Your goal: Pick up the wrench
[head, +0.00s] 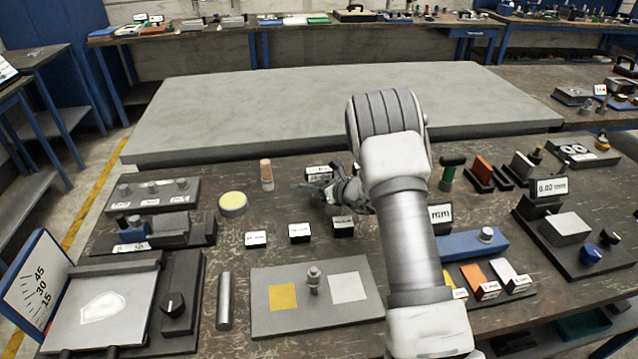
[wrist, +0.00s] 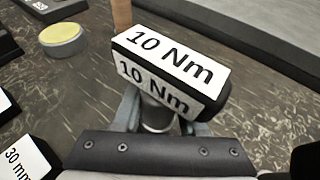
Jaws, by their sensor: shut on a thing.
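My gripper (head: 340,190) is low over the middle of the dark workbench in the head view. In the wrist view my gripper (wrist: 155,118) is shut on a silvery metal part just under a black block with white "10 Nm" labels (wrist: 172,58). I take this part to be the wrench (wrist: 157,114); most of it is hidden by the label block and the fingers. A black rounded end (wrist: 224,98) shows at the block's right. In the head view my arm and gripper cover much of this spot. I cannot tell whether the wrench touches the bench.
A yellow round disc (head: 232,203) and a wooden-topped peg (head: 266,174) stand left of my gripper. Small labelled black blocks (head: 300,233) stand in front. A grey plate with yellow and white squares (head: 316,318) lies nearer. A raised grey slab (head: 330,100) lies behind.

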